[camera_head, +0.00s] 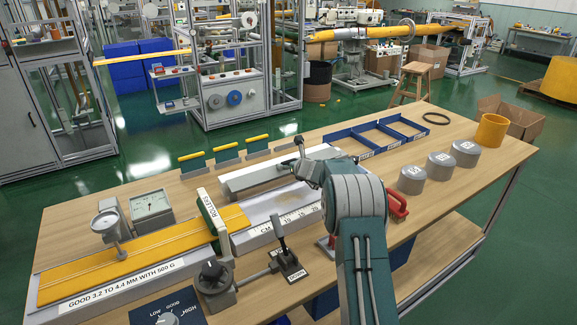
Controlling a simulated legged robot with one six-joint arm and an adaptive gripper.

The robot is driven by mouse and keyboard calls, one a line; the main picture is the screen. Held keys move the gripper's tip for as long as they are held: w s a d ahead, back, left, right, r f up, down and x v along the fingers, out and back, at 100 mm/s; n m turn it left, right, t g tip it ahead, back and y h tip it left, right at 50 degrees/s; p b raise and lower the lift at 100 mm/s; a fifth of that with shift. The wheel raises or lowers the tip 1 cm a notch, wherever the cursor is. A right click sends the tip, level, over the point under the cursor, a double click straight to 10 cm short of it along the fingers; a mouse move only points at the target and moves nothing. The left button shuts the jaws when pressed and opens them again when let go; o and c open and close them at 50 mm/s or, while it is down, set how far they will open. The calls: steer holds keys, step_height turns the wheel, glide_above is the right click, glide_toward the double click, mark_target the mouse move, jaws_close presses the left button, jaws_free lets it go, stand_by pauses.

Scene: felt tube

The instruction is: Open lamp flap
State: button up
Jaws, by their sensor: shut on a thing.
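A long pale grey housing (262,176) lies across the middle of the table behind the ruler bed. It appears to be the lamp with its flap. The exact edge of the flap is hard to make out. The fingers are small and partly hidden by my arm. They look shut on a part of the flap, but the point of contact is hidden.
A yellow felt strip (150,250) lies on the bed at left, passing a green rollers plate (212,221). A black lever (284,246), dial gauge (110,226), red clamp (397,203), metal weights (440,164) and blue trays (380,134) surround it.

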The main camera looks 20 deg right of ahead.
steer(key=shift+w+r+g, duration=0.25)
steer(key=shift+r+g, duration=0.15)
steer(key=shift+g, duration=0.5)
steer(key=shift+w+r+g+h, duration=0.15)
steer(key=shift+g+h, duration=0.15)
steer(key=shift+g, duration=0.2)
steer(key=o, duration=0.9)
steer(key=shift+c, duration=0.2)
steer(key=v, duration=1.1)
steer(key=shift+s, duration=0.4)
steer(key=shift+r, duration=0.15)
